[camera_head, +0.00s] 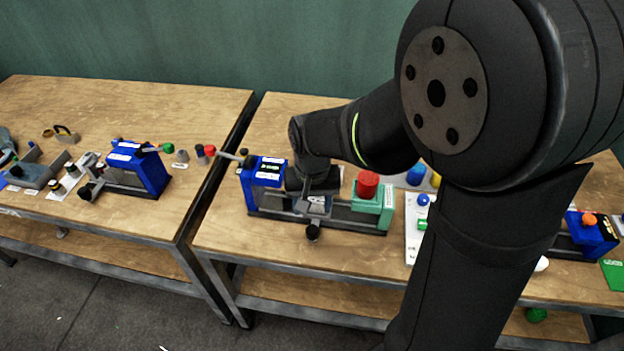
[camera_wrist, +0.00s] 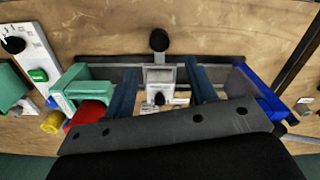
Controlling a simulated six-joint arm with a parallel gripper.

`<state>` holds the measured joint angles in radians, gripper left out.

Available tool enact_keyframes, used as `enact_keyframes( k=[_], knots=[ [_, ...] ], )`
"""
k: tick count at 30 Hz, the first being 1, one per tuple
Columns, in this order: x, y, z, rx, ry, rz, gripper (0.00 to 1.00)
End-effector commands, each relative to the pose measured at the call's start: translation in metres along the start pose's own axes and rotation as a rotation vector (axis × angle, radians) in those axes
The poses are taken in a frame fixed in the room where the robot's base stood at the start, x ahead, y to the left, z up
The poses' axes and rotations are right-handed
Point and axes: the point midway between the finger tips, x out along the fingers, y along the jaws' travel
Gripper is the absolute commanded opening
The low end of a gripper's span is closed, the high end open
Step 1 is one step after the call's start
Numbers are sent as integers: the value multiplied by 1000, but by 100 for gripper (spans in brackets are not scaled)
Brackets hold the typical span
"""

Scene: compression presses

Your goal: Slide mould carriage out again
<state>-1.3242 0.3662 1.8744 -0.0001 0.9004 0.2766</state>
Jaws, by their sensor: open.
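The middle press has a blue head (camera_head: 262,171) at the left end of a grey rail base (camera_head: 345,225). A grey metal carriage (camera_head: 316,205) with a black ball knob (camera_head: 312,232) at its front sits on the rail, between the blue head and a teal block (camera_head: 371,200) with a red cylinder (camera_head: 367,184) on top. My gripper (camera_head: 313,185) is low over the carriage. In the wrist view my gripper (camera_wrist: 160,75) is open, its two dark fingers on either side of the grey carriage (camera_wrist: 158,77); contact cannot be told. The gripper body hides part of the rail.
Another blue press (camera_head: 137,170) stands on the left table, and another (camera_head: 592,235) on the right. A white strip with coloured parts (camera_head: 415,240) lies right of the teal block. My arm hides much of the right side.

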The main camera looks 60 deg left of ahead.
Motion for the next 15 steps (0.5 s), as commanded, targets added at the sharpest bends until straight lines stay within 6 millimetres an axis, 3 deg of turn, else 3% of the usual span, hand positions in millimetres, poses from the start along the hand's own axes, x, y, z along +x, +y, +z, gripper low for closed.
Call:
enact_keyframes(
  k=[1,6,15],
  knots=[
    [-14,0,-1,0,7,-2,52],
    [-51,0,-1,0,6,-2,52],
    [-81,0,0,0,1,0,52]
  ],
)
